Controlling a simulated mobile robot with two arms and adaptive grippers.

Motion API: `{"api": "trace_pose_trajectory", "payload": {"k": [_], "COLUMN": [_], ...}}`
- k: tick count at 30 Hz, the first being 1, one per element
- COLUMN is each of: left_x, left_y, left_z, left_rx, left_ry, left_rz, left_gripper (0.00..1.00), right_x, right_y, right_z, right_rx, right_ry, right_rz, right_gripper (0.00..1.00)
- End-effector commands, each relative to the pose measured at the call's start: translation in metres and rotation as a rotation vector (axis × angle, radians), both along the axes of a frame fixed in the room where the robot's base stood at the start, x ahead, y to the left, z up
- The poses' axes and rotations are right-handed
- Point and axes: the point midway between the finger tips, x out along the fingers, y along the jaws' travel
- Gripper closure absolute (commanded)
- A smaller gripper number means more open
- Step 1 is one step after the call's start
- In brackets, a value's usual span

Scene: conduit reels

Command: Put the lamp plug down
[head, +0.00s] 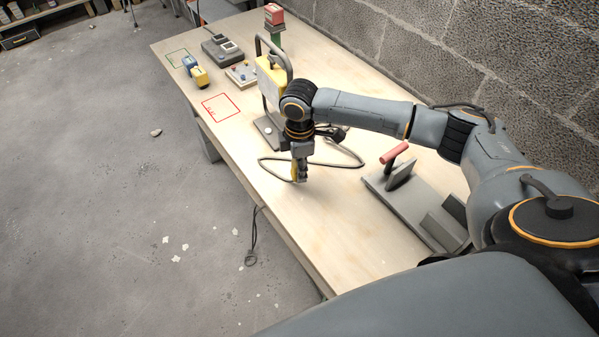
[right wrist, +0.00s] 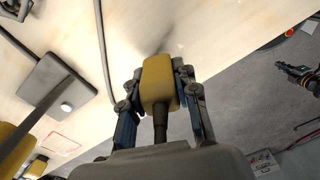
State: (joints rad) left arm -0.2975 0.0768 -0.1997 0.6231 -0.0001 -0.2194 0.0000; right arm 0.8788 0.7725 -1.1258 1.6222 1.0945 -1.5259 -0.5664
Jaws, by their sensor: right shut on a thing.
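My right gripper (head: 299,179) is shut on the yellow lamp plug (right wrist: 159,82), low over the middle of the table in the head view. In the right wrist view the plug sits between the two fingers, with a dark stem at its near end. Whether it touches the table I cannot tell. The yellow work lamp (head: 268,80) stands on a grey base beyond the gripper. A grey cable (head: 345,163) lies looped on the table around the gripper. What looks like my left gripper (right wrist: 302,76) is small at the right edge of the wrist view, its jaws unclear.
The wooden table (head: 320,228) has bare room in front of the gripper. A grey fixture with a red handle (head: 394,153) stands to the right. A block wall runs behind.

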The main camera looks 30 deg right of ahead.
Motion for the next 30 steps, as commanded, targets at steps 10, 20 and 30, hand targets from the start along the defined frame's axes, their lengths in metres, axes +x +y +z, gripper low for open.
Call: {"api": "trace_pose_trajectory", "payload": {"k": [10,20,30], "left_x": [-0.007,-0.006,-0.003], "left_y": [0.001,0.002,0.003], "left_z": [0.009,0.009,0.009], "left_rx": [0.002,0.003,0.004], "left_ry": [0.012,0.01,0.005], "left_rz": [0.0,-0.001,-0.002], "left_gripper": [1.0,1.0,1.0], "right_x": [0.008,0.009,0.008], "right_y": [-0.004,-0.004,-0.003], "right_z": [-0.034,-0.042,-0.052], "right_rx": [-0.001,0.0,0.0], "right_ry": [0.001,-0.001,0.001], "right_rz": [0.001,0.0,0.001], "right_gripper": [1.0,1.0,1.0]}}
